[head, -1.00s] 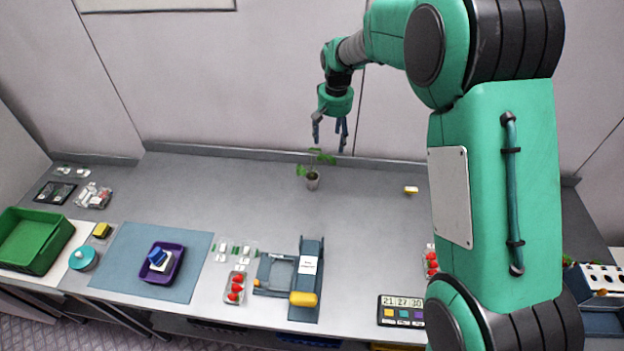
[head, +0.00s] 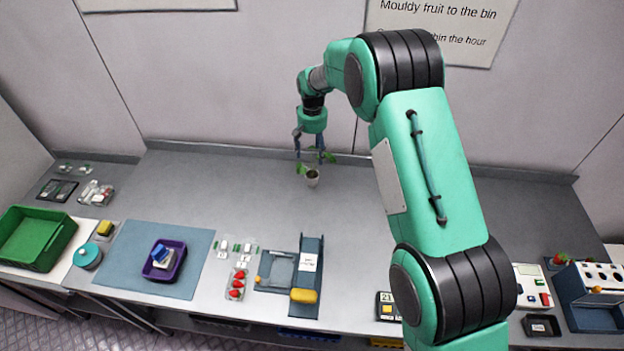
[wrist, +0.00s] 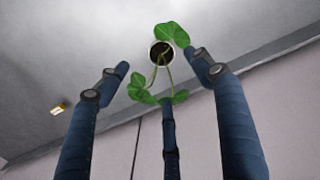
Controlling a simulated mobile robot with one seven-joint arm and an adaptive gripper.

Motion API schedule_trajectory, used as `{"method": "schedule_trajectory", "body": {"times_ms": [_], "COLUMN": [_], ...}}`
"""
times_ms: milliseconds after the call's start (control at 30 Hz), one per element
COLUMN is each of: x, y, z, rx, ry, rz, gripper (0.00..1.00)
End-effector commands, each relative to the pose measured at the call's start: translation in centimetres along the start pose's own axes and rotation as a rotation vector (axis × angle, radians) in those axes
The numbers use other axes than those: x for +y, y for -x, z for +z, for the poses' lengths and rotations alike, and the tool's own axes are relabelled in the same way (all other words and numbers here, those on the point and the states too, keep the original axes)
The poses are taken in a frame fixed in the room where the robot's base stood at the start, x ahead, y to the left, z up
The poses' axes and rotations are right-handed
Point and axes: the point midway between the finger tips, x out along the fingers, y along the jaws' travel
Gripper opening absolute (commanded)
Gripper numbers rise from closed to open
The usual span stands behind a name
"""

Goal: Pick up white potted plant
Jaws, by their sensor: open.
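The white potted plant (head: 312,181) stands upright on the grey counter near the back wall, with green leaves on thin stems rising from a small white pot. My gripper (head: 309,160) is open above it, its fingers hanging down around the upper leaves. In the wrist view the pot (wrist: 162,54) shows beyond the fingertips, with leaves spread between and near the fingers. The gripper (wrist: 160,85) holds nothing; the pot lies a little past the finger ends. I cannot tell whether a finger touches a leaf.
The counter (head: 230,190) around the plant is clear. Nearer the front are a purple tray (head: 178,268) on a blue mat (head: 118,262), a strawberry punnet (head: 237,284) and a blue-grey scale-like device (head: 308,250). A green crate (head: 62,240) stands far left. The wall is close behind.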

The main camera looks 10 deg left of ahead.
Motion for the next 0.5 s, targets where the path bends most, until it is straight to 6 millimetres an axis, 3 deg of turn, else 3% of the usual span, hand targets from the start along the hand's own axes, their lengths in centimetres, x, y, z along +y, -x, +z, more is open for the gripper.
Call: {"method": "schedule_trajectory", "body": {"times_ms": [233,500], "x": [0.0,0.0], "y": [-1.5,-5.5], "z": [0.0,0.1], "rx": [-0.001,-0.003], "ry": [0.000,0.000], "rz": [0.000,0.000], "gripper": [0.66,0.66]}}
